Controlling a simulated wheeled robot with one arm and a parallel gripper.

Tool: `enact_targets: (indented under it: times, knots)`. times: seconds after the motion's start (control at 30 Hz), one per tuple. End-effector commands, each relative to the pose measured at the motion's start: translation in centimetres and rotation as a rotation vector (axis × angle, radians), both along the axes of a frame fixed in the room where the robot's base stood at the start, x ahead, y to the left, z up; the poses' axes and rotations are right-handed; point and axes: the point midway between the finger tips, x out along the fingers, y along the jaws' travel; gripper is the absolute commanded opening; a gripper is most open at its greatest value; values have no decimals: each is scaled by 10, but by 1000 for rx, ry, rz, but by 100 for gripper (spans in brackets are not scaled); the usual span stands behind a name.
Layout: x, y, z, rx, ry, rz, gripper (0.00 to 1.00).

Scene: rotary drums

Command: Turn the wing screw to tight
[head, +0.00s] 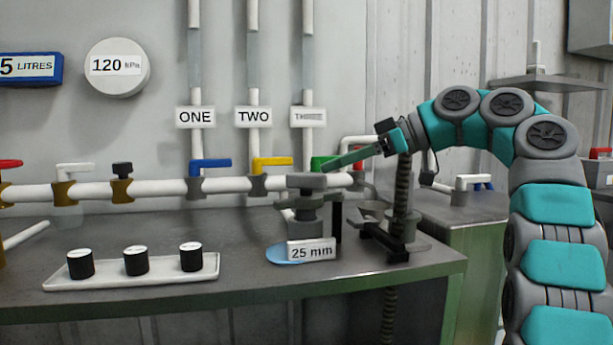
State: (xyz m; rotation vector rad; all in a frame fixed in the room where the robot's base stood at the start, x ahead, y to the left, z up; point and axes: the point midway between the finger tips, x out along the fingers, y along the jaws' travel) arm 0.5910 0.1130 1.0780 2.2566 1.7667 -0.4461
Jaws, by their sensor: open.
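My gripper (337,163) is at the right of the bench, pointing left, with its long teal fingers seen side-on. It is open and nothing shows between the fingers. Its tips are close to the grey flat-topped fitting (307,181) in the picture; whether they touch it I cannot tell. No wing screw is clearly recognisable. A dark threaded post (402,195) stands upright just below my gripper's wrist, on a grey and black clamp-like base (395,240). The wings of a screw, if there, are hidden or too small to make out.
A 25 mm plate (312,250) stands before the fitting. A white pipe (100,188) with several coloured valve levers runs behind the bench (240,240). A white tray (210,269) with three black knobs lies at left. Bench between tray and plate is clear.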

Motion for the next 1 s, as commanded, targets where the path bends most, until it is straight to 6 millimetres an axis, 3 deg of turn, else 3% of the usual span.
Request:
enact_targets:
  times: [0.4, 0.83, 1.0]
  knots:
    - [13, 52, -24, -3, 3, 0, 50]
    - [15, 62, -27, -1, 2, 1, 50]
    - [15, 62, -27, -1, 2, 1, 32]
